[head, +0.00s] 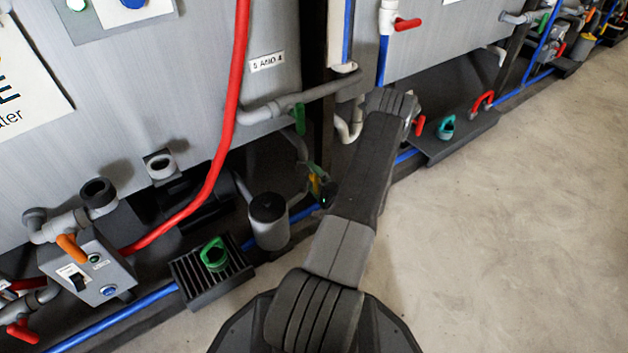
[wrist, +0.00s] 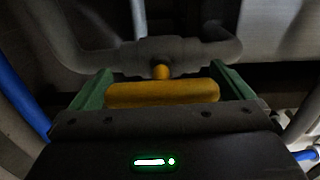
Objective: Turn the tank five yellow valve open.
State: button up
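The yellow valve handle (wrist: 162,94) lies crosswise in the wrist view, on a short yellow stem under a grey pipe fitting (wrist: 170,48). My gripper (wrist: 165,88) has its two green fingers wide apart, one at each end of the handle. The handle nearly fills the gap; I cannot tell whether the fingers touch it. In the head view a small bit of yellow handle (head: 314,187) shows low by the pipes, beside my gripper (head: 322,180), which my arm partly hides.
A grey canister (head: 268,222) and a black grate with a green handle (head: 214,254) stand left of my arm. A red hose (head: 228,130) hangs down the tank (head: 190,70). A blue pipe (head: 140,303) runs along the floor. The concrete floor (head: 500,230) at right is clear.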

jog(key=p+v, duration=0.3)
jog(key=v, duration=1.1)
jog(key=shift+p, duration=0.4)
jog(key=shift+w, duration=0.1)
jog(key=b+x, duration=0.4)
jog(key=x, duration=1)
